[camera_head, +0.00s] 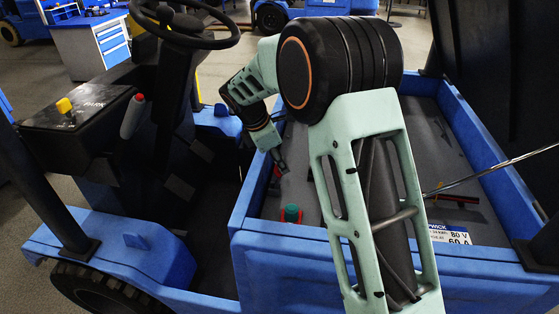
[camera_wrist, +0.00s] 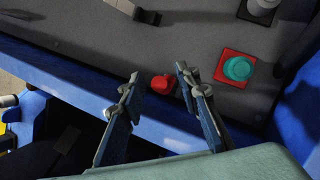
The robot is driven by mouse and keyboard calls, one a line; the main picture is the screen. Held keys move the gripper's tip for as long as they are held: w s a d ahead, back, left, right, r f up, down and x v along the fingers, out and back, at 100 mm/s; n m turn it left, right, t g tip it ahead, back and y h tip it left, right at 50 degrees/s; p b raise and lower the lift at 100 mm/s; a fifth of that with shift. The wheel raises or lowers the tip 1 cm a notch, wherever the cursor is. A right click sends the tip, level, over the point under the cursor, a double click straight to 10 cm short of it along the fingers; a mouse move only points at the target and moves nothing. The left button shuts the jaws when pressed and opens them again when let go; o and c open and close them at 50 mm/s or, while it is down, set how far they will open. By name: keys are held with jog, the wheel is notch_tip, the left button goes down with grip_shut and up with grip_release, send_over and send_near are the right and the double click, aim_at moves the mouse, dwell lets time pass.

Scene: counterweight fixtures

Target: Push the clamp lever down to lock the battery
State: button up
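The battery (camera_head: 330,190) is a grey-topped block in the blue bay of the truck; its top also shows in the wrist view (camera_wrist: 190,35). A small red part (camera_wrist: 163,84), possibly the end of the clamp lever, sits at the battery's edge. My gripper (camera_wrist: 157,80) is open, its fingertips apart on either side of the red part in the picture; I cannot tell whether they touch it. In the head view my gripper (camera_head: 280,166) points down over the battery's left side. The rest of the lever is not clearly visible.
A teal knob on a red base (camera_wrist: 238,68) stands on the battery, right of my gripper in the wrist view. A grey bar with a black end (camera_wrist: 145,15) lies farther up. Blue bay walls (camera_head: 480,150) border the battery. A steering wheel (camera_head: 190,35) stands left.

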jog(key=shift+c, duration=0.4)
grip_shut()
